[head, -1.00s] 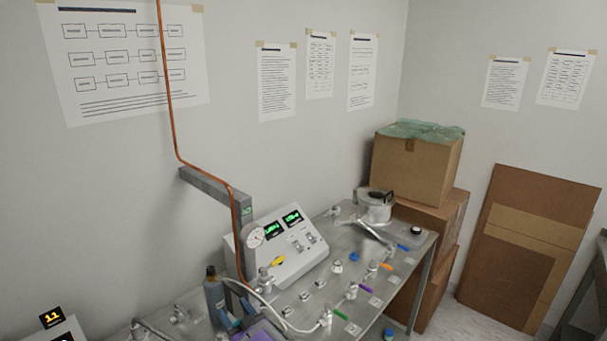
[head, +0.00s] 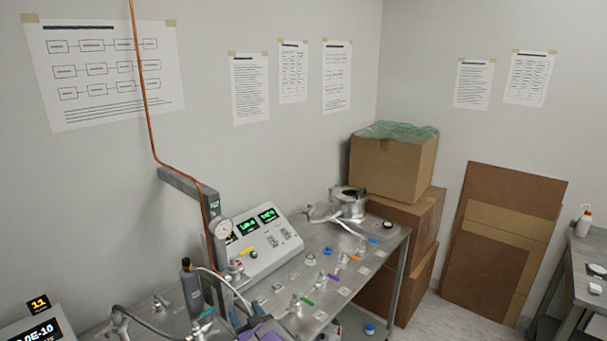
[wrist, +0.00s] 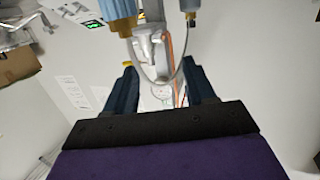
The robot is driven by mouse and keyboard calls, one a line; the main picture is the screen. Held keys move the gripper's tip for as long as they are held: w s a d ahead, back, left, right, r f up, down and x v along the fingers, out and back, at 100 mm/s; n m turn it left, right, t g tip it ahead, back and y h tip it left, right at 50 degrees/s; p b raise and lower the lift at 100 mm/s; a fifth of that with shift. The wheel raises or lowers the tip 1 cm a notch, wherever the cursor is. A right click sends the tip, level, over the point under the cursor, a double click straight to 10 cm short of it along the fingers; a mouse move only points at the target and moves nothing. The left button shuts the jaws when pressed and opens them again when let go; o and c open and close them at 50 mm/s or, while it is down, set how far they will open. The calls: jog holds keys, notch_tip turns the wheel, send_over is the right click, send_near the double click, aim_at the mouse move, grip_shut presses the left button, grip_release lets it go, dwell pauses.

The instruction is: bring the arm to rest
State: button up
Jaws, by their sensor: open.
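My gripper (head: 246,313) shows at the bottom edge of the head view, in front of the steel bench. Its blue fingers and part of its purple body are visible; the rest of the arm is out of frame. In the wrist view my gripper (wrist: 160,88) has its two dark blue fingers spread apart with nothing held between them. Beyond the fingers are a grey hose and blurred metal fittings; their distance from the fingertips is hard to tell.
The steel bench (head: 345,262) carries a control box (head: 262,250), a dark bottle (head: 191,288) and several coloured-handle valves close to my gripper. A grey post (head: 215,262) with a gauge rises from it. Cardboard boxes (head: 392,172) stand behind; clear floor (head: 445,318) lies at right.

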jog(key=d+r+m+g+h, duration=0.1)
jog(key=d+r+m+h, duration=0.15)
jog(key=d+h, duration=0.55)
jog(key=s+d+m+g+h, duration=0.15)
jog(key=s+d, duration=0.25)
jog(key=d, duration=0.4)
jog(key=s+d+m+g, duration=0.1)
jog(key=s+d+g, duration=0.2)
jog(key=s+d, duration=0.3)
jog(key=s+d+r+g, duration=0.1)
jog(key=s+d+g, duration=0.1)
jog(key=s, duration=0.9)
jog(key=s+d+r+m+g, duration=0.1)
jog(key=s+g, duration=0.4)
jog(key=s, duration=0.6)
jog(key=s+d+r+g, duration=0.3)
jog(key=s, duration=0.8)
jog(key=shift+d+m+b, duration=0.3)
jog(key=shift+d+b, duration=0.1)
jog(key=shift+b, duration=0.05)
jog(key=shift+s+g+y, duration=0.1)
jog(key=shift+g+y, duration=0.15)
